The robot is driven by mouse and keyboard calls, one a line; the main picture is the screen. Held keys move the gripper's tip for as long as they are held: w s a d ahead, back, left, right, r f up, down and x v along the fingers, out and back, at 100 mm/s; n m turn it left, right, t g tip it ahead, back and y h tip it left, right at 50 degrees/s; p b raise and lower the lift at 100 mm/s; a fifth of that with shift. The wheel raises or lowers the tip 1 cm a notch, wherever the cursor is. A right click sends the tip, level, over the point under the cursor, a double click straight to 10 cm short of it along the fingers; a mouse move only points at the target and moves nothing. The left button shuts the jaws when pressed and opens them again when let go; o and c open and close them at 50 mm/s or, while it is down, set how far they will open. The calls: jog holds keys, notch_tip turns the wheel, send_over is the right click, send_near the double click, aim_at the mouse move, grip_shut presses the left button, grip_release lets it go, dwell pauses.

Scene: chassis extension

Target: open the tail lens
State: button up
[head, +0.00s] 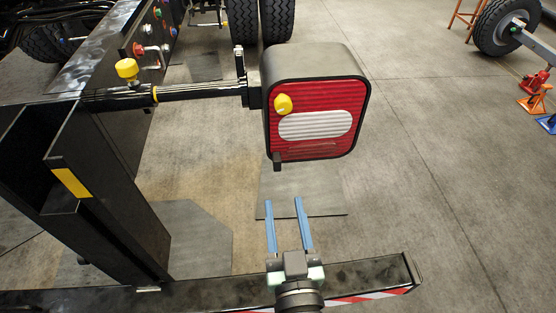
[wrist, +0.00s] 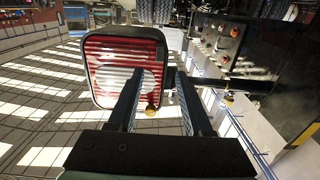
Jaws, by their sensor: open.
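The tail lens (head: 316,151) is a red ribbed panel with a white oval middle, set in the front of a black lamp housing (head: 310,62). It looks shut. A yellow knob (head: 283,104) sits at its left side, and a small dark tab (head: 277,161) shows at the lower left edge. In the wrist view the lens (wrist: 104,54) is ahead, partly hidden by my fingers, with the yellow knob (wrist: 151,111) low between them. My gripper (head: 285,199) has two blue fingers, open and empty, below and in front of the lamp, apart from it in the head view.
A black bumper beam (head: 370,277) with a striped edge lies below. Open floor (head: 440,170) extends right; a wheel (head: 505,25) stands far right.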

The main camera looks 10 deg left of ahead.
aim_at(278, 166)
jog(key=p+x, duration=0.2)
jog(key=x, duration=0.8)
jog(key=shift+c, duration=0.2)
grip_shut()
dwell(1.1)
